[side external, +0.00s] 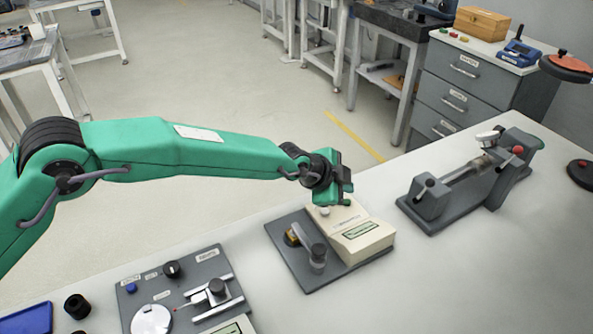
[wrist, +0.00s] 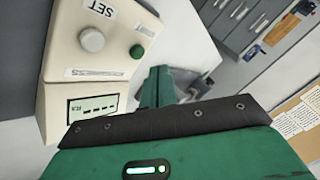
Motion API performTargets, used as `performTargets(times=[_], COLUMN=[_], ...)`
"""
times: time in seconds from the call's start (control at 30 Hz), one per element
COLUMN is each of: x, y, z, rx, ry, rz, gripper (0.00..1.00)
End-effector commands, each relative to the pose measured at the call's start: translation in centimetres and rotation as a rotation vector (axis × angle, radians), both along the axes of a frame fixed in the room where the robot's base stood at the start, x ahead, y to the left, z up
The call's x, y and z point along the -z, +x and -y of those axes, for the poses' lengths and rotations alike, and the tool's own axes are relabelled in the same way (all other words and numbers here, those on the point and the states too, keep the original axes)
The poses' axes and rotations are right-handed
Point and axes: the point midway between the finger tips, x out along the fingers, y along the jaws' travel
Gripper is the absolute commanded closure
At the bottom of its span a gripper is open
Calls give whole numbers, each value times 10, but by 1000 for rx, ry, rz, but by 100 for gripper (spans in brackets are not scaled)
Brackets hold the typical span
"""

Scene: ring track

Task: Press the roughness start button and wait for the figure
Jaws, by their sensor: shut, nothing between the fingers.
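The roughness tester is a beige box (side external: 362,238) on a dark grey base plate at the middle of the bench. In the wrist view the box (wrist: 62,62) fills the upper left. It has a green button (wrist: 137,51) and a pale grey button (wrist: 92,40) near a "SET" label. Its small display (wrist: 93,108) shows dashes and no readable figure. My gripper (side external: 347,200) is above the back of the box. In the wrist view my gripper (wrist: 159,72) is shut and empty, its green fingers just beside the green button. I cannot tell whether they touch the box.
A grey bench fixture (side external: 465,180) stands to the right. A grey plate with a dial and knobs (side external: 185,290) lies at the front left. A black cylinder (side external: 77,306) and a blue tray (side external: 28,319) are at the left.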

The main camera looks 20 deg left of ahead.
Motion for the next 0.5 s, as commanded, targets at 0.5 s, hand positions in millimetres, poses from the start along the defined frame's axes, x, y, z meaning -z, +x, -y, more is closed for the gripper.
performTargets(times=[0.5], x=[12], y=[0], z=[0], rx=[0], ry=[1], rz=[-1], gripper=[100])
